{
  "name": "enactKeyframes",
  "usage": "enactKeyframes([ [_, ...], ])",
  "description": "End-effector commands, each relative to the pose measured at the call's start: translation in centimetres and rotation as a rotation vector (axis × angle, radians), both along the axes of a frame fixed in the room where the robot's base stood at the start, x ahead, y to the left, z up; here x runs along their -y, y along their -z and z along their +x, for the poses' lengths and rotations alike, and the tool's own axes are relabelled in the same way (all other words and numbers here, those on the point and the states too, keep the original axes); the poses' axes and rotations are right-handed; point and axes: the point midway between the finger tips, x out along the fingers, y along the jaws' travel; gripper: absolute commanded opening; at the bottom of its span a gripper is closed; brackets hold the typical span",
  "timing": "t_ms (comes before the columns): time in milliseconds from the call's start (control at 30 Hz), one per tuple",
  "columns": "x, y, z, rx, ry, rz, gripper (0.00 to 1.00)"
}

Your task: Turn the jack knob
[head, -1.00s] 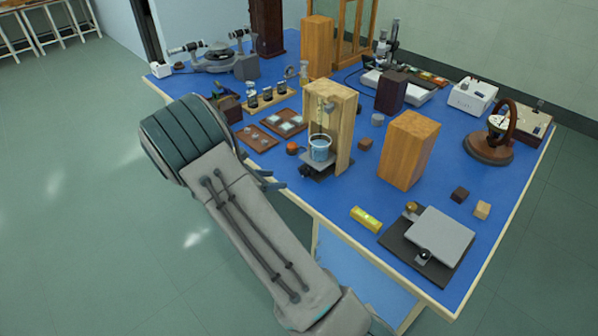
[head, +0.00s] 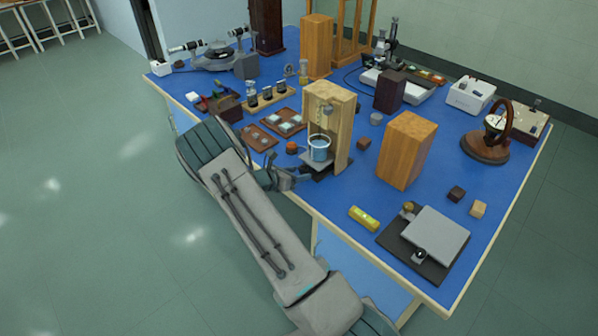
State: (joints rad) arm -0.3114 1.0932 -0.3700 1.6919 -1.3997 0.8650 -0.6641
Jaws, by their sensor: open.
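A small jack with a grey platform (head: 310,163) stands inside a pale wooden frame (head: 342,135) near the table's front left edge. The jack's dark base (head: 333,174) shows below. My gripper (head: 295,178) is open at the left side of the jack, low and close to it, at the table edge. The jack knob is not clearly visible; my gripper is in front of that spot. I cannot tell whether the fingers touch the knob or are around it.
An orange-brown wooden block (head: 407,150) stands right of the frame. A yellow level (head: 364,219) and a grey plate on a dark base (head: 436,234) lie at the front right. Left are a dark red tray (head: 257,138) and a small orange-brown item (head: 291,147).

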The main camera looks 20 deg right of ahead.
Motion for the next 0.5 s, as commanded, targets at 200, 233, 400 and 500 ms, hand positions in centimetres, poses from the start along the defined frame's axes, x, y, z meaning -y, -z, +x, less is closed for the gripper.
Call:
enactKeyframes([
  [200,1.09,0.46,0.31,0.0,-0.001,0.0,0.54],
  [233,1.12,0.48,0.32,0.0,-0.001,0.0,0.54],
  [400,1.15,0.51,0.3,0.0,0.0,0.0,0.54],
  [500,1.14,0.5,0.29,0.0,0.0,0.0,0.37],
])
